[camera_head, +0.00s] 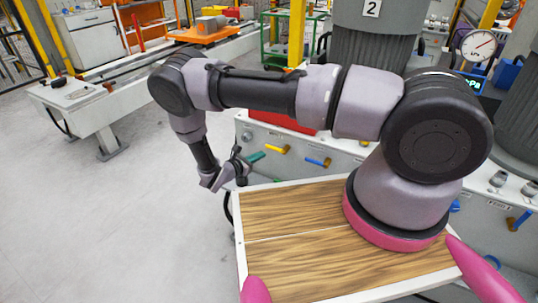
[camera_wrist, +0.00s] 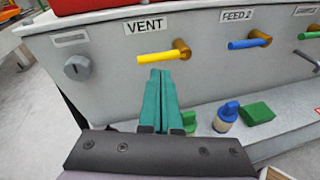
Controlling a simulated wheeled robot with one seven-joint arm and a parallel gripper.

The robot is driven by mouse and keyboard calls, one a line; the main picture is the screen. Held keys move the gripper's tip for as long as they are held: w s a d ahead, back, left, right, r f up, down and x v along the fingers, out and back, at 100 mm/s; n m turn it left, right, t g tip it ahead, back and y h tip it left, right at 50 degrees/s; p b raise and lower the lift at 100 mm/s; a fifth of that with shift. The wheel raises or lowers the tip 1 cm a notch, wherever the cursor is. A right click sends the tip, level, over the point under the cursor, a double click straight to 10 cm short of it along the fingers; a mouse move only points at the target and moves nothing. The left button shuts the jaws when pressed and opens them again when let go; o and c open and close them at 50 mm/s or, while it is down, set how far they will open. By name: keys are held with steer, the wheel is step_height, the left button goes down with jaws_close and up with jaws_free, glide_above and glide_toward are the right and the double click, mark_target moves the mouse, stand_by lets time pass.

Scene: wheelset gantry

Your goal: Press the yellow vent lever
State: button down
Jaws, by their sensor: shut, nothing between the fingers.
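The yellow vent lever (camera_wrist: 155,58) sticks out leftward from a brass pivot (camera_wrist: 181,48) on the grey panel, under the VENT label (camera_wrist: 145,26). It lies nearly level, its free end slightly lower. It also shows in the head view (camera_head: 271,149). My gripper (camera_wrist: 161,72) has its teal fingers shut together and empty. In the wrist view the fingertips appear just below the lever's middle; I cannot tell whether they touch it. In the head view my gripper (camera_head: 256,157) points at the panel, just left of the lever.
A blue FEED 2 lever (camera_wrist: 248,43) and a green lever (camera_wrist: 308,35) sit to the right. A grey knob (camera_wrist: 76,67) is at left. Open floor (camera_head: 110,220) lies left.

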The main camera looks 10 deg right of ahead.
step_height(320, 180, down, 7)
steer(key=s+n+t+y, duration=0.1)
steer(key=n+t, duration=0.1)
steer(key=n, duration=0.2)
steer(key=shift+s+a+r+t+y, duration=0.15)
steer(key=shift+s+a+t+y, duration=0.15)
steer(key=shift+s+a+t, duration=0.1)
steer(key=shift+w+d, duration=0.1)
steer(key=x, duration=0.9)
steer(key=shift+w+d, duration=0.2)
steer(key=shift+w, duration=0.05)
steer(key=r, duration=0.3)
steer(key=shift+s+a+r, duration=0.15)
steer(key=shift+s+r, duration=0.05)
steer(key=shift+r, duration=0.2)
